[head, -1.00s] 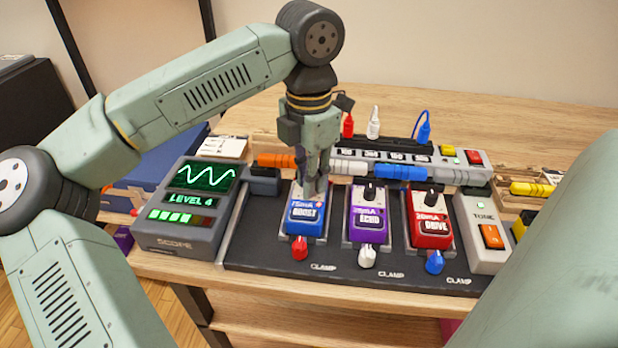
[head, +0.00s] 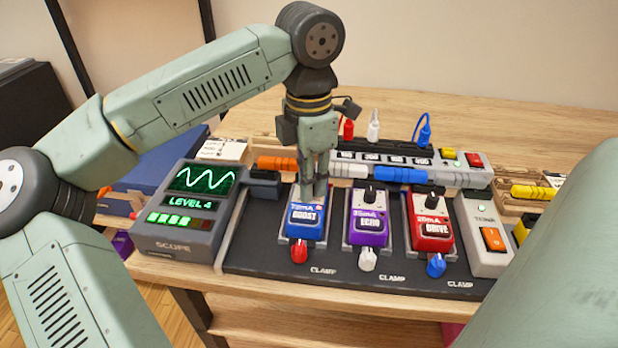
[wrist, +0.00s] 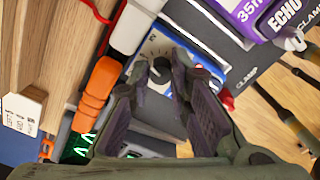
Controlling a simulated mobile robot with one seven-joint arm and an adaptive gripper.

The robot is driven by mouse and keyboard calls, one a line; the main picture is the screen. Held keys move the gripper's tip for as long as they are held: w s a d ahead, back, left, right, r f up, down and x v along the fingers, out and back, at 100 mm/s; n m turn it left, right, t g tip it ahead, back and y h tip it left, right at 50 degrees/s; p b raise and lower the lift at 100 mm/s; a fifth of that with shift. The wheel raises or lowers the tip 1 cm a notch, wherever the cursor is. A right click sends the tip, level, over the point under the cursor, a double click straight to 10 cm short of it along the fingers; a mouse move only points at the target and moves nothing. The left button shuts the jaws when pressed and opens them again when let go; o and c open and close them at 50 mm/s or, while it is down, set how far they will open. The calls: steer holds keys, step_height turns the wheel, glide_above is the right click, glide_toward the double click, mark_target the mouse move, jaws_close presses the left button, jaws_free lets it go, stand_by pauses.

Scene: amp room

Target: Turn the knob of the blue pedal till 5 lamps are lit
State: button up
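The blue BOOST pedal (head: 303,222) sits at the left of a row of three pedals on the dark board. My gripper (head: 314,192) points straight down over its upper part, and its fingers hide the knob in the head view. In the wrist view the dark knob (wrist: 161,70) with its pale dial shows between the fingertips of my gripper (wrist: 160,72), which look closed on its sides. The scope (head: 180,225) at the left reads "LEVEL 4". Several green lamps (head: 172,218) are lit in its lower row, with a dark part at the right end.
The purple ECHO pedal (head: 368,226) and red DRIVE pedal (head: 431,232), each with a black knob, stand close on the right. Bare tabletop lies at the back.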

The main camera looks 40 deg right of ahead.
steer(key=o, duration=0.4)
steer(key=shift+r, duration=4.05)
